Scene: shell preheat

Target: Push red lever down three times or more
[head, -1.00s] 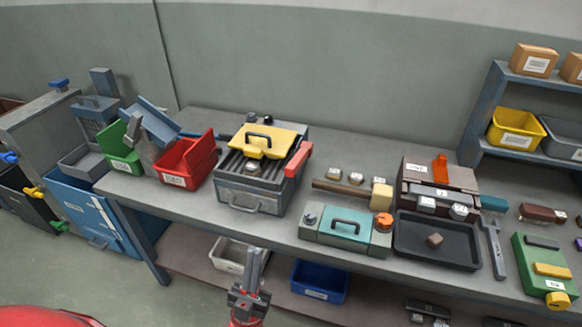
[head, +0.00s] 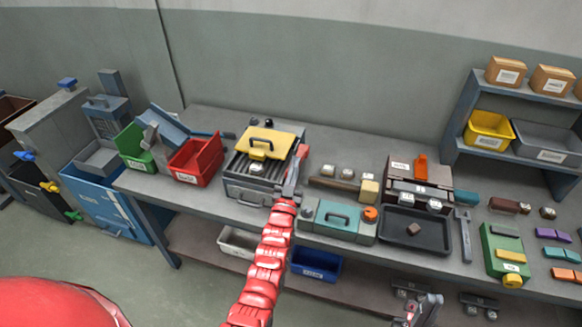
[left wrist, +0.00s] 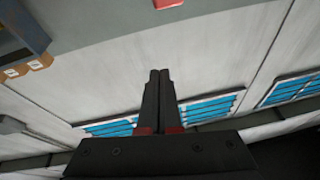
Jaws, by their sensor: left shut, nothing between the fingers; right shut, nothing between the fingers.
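The press-like machine (head: 245,188) with a yellow lid (head: 272,141) stands on the bench. Its red lever (head: 303,150) is on the right side, its upper end showing and its lower part covered by my gripper. My left gripper (head: 293,172) is shut and empty, at the lever in the picture. I cannot tell whether it touches it. In the left wrist view its two fingers (left wrist: 159,75) are together with nothing between them. My right gripper (head: 430,302) is shut and empty, low in front of the bench.
Left of the machine stand a red bin (head: 195,158) and a green bin (head: 132,150). On the right are a teal box (head: 337,222), a dark tray (head: 415,245) and a brown box (head: 418,190). A blue bin (head: 316,263) is on the lower shelf.

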